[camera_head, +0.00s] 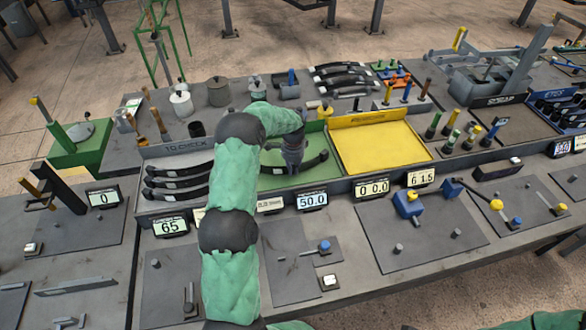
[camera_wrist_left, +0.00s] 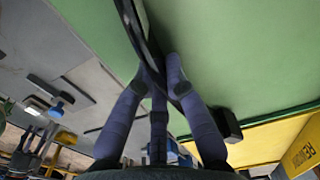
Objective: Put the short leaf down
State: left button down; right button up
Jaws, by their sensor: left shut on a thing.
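My left gripper (camera_head: 293,166) is over the green tray (camera_head: 318,143), pointing down. It is shut on a dark, curved short leaf (camera_head: 317,163), which shows on both sides of the fingers. In the left wrist view, the fingers (camera_wrist_left: 165,85) close around the leaf (camera_wrist_left: 139,32), and green tray floor (camera_wrist_left: 225,50) lies behind it. The leaf is low over the tray; I cannot tell whether it touches the floor. My right gripper is not in view.
Left of the green tray is the "TO CHECK" tray (camera_head: 176,150) with several dark leaves (camera_head: 180,183). Right of it is an empty yellow tray (camera_head: 380,147). More dark leaves (camera_head: 343,78) lie behind. A display reading 50.0 (camera_head: 312,201) stands in front.

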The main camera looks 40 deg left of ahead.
pick_arm(q)
jog(key=shift+w, duration=0.1)
jog(key=c, duration=1.3)
grip_release()
jog(key=shift+f, duration=0.1)
jog(key=shift+r, duration=0.5)
notch_tip(320, 180, up, 11)
jog(key=shift+d+r, duration=0.1)
jog(key=shift+r, duration=0.05)
